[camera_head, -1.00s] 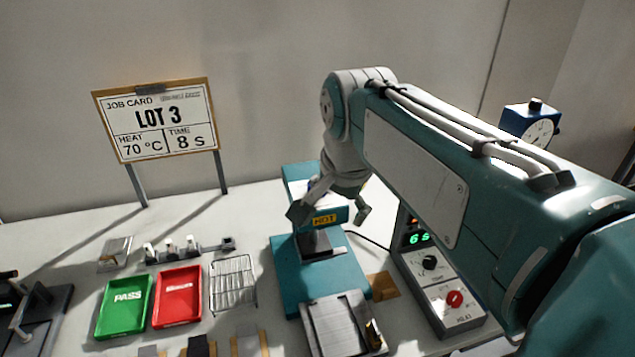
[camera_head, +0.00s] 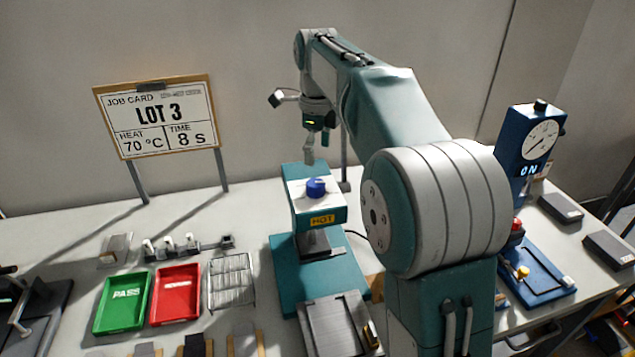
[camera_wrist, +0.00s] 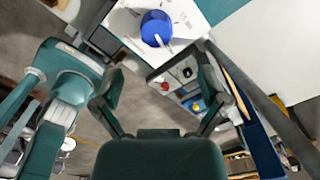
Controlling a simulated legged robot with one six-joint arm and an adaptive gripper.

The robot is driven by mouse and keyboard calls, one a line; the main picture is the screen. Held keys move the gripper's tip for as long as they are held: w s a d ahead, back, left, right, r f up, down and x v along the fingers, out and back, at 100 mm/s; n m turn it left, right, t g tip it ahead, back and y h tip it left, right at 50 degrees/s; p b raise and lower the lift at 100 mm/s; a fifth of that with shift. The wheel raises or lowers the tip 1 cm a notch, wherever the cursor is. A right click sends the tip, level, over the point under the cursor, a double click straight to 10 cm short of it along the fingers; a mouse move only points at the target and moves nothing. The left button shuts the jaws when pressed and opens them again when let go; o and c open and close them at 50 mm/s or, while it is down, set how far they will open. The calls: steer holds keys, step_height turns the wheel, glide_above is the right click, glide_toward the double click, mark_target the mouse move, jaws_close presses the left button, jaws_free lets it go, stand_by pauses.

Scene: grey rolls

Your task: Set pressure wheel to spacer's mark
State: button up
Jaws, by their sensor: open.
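The blue wheel (camera_head: 316,187) stands on the white top plate of the teal press (camera_head: 318,215), which bears a HOT label. In the wrist view the blue wheel (camera_wrist: 157,29) has a pale pointer aimed toward the lower right. Marks and small print ring it on the white plate (camera_wrist: 192,15), too small to read surely. My gripper (camera_head: 317,148) is open and empty, above and behind the wheel, not touching it. In the wrist view my gripper (camera_wrist: 165,88) has its fingers spread below the wheel. Several flat pieces (camera_head: 195,346) lie at the front edge; I cannot tell which is the spacer.
A job card (camera_head: 158,120) reads LOT 3, 70 °C, 8 s. A green PASS tray (camera_head: 122,302), a red tray (camera_head: 176,295) and a wire rack (camera_head: 231,282) lie left of the press. A blue dial gauge (camera_head: 531,145) stands right. My arm hides the control box.

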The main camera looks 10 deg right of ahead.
mark_target(314, 182)
steer(key=f, duration=0.4)
steer(key=a+f, duration=0.1)
steer(key=f, duration=0.2)
steer(key=shift+f, duration=0.1)
steer(key=shift+d+f, duration=0.3)
steer(key=shift+f, duration=0.15)
steer(key=shift+a, duration=0.2)
steer(key=c, duration=1.1)
